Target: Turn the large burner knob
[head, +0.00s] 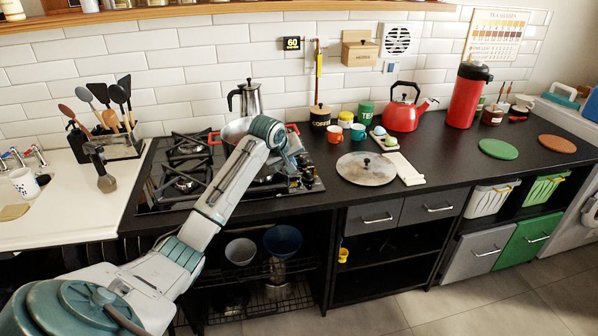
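The black gas hob (165,196) is set in the dark counter at left centre, with black grates and burners. Small dark knobs (309,181) sit near its front right corner. I cannot tell which one is the large burner knob, as they are small and partly covered. My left arm reaches over the hob from the lower left, and my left gripper (296,170) points down close to the knobs. Its fingers are too small and dark to show whether they are open or shut, or touching a knob. My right gripper is out of view.
A red-handled pan (232,131) and a moka pot (246,99) stand at the back of the hob, behind my arm. A round metal lid (352,170) lies right of the hob. A red kettle (404,110) stands farther right. Counter around the green mat (498,149) is fairly clear.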

